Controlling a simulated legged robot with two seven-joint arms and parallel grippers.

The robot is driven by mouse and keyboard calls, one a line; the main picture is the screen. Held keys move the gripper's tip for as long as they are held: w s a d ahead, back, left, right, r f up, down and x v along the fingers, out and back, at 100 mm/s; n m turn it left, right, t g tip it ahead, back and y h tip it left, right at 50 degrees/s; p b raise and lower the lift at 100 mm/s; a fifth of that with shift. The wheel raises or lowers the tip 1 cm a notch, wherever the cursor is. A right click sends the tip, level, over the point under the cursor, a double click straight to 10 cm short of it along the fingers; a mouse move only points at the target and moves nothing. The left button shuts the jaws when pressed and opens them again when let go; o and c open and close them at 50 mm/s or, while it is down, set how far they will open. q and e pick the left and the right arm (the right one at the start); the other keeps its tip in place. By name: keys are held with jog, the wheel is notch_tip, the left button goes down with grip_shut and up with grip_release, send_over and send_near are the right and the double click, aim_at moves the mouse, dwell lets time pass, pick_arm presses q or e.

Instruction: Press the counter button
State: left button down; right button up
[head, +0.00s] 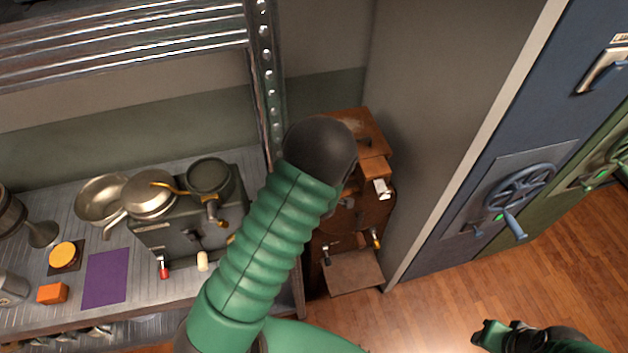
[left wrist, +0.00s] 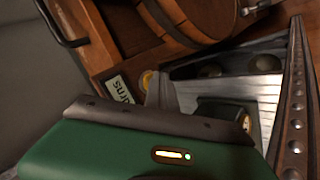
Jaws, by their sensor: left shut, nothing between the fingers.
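A yellow-orange round button (head: 63,256) on a dark square base sits on the metal counter (head: 60,215) at the left of the head view. My left arm rises through the middle of that view, well to the right of the button, its dark end in front of the wooden cabinet. Its fingers are hidden there. In the left wrist view my left gripper (left wrist: 163,92) shows as a green body with dark fingers, shut and empty. My right gripper (head: 492,333) is at the bottom right, away from the counter; its fingers are unclear.
A purple mat (head: 105,277), an orange block (head: 52,293) and a grey machine with pans (head: 170,235) stand on the counter. The wooden cabinet (head: 375,215) stands right of a studded metal post (head: 268,70). Blue and green wheel doors line the right. Wooden floor is open at lower right.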

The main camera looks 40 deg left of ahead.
dwell(0.5)
pick_arm(q)
jog(key=shift+s+d, duration=0.5)
jog(key=shift+d, duration=0.05)
jog(key=s+d, duration=0.1)
jog(key=d, duration=0.1)
jog(key=s+d, duration=0.2)
jog(key=shift+s, duration=0.1)
dwell(0.9)
jog(key=s+d+r+m+g+h+b, duration=0.2)
jog(key=s+d+m, duration=0.3)
jog(key=m, duration=0.5)
jog(key=s+d+r+m+g+h+b, duration=0.2)
jog(key=s+d+m+h+b, duration=0.1)
jog(key=s+m, duration=0.6)
jog(key=shift+d+m+h+b, duration=0.3)
jog(key=shift+d+m+b, duration=0.1)
jog(key=shift+d+b, duration=0.5)
